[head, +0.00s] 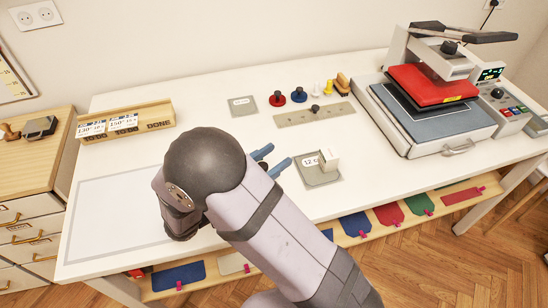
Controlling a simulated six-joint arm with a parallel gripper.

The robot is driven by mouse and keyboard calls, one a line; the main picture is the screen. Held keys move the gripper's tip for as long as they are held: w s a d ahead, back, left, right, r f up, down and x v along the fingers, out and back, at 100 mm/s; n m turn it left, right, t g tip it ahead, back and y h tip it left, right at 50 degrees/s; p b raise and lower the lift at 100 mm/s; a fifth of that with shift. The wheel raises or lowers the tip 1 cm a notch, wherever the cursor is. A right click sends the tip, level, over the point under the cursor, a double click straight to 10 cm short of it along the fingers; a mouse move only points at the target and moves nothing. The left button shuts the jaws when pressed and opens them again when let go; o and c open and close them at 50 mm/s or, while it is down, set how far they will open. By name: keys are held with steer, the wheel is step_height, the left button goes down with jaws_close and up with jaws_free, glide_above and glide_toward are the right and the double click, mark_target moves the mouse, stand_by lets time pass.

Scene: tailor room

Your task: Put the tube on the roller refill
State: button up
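I cannot make out a tube or a roller refill in the head view; either may be hidden behind my arm or too small to tell. My gripper (279,154) shows two blue fingers pointing to the right, apart, with only white table visible between their tips. It is low over the middle of the white table (215,107). Just right of the fingers is a small grey tray (318,180) with a label reading about "12" and an upright pale block (328,160) on it. My arm covers the table's front middle.
Behind lie a grey ruler plate (295,117), red (277,99) and blue (299,95) knobbed pieces, yellow pieces (329,86) and a brown-handled piece (343,82). A heat press (430,100) stands right, a wooden label rack (125,121) left.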

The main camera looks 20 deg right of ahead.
steer(key=b+v, duration=0.3)
steer(key=v, duration=0.8)
steer(key=shift+a, duration=0.15)
